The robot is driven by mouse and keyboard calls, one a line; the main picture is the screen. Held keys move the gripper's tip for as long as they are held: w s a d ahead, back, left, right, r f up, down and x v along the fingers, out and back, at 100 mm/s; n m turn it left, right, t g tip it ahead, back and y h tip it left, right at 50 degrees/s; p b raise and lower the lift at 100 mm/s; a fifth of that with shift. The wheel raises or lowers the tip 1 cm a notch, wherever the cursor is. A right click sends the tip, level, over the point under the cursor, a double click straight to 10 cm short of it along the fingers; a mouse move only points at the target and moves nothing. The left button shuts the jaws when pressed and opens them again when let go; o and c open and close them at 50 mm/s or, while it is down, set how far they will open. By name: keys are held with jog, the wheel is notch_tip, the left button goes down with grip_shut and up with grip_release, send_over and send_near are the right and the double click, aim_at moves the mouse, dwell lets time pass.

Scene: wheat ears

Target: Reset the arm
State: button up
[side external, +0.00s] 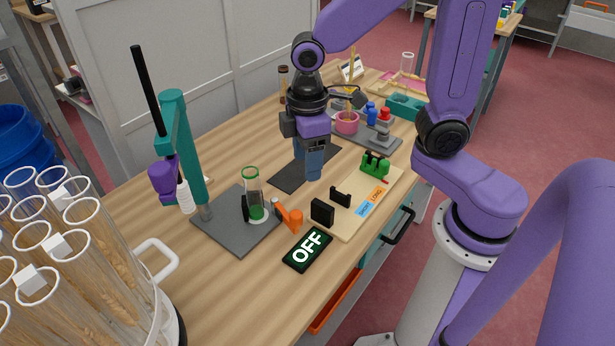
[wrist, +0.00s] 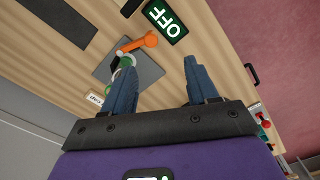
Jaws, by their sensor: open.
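My gripper (side external: 314,176) hangs pointing down above the middle of the wooden bench, over or beside a dark flat mat (side external: 290,174). Its blue fingers look close together from the side, but the wrist view shows them spread apart with a clear gap (wrist: 163,78). Nothing is held between them. From the side view I cannot tell how far the fingertips are above the bench.
A glass tube with green contents (side external: 254,190) and an orange lever (side external: 289,215) are on a grey plate (side external: 232,238) at left. A teal stand (side external: 180,150) rises there. An OFF sign (side external: 307,249) lies in front. A pink pot (side external: 346,122) stands behind my gripper.

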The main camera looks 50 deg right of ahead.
jog(key=s+d+r, duration=0.1)
jog(key=s+d, duration=0.1)
jog(key=s, duration=0.5)
jog(key=s+d+n, duration=0.1)
jog(key=s+d, duration=0.1)
jog(key=s, duration=0.6)
jog(key=shift+s+d+r, duration=0.15)
jog(key=shift+d+r, duration=0.15)
jog(key=shift+r, duration=0.1)
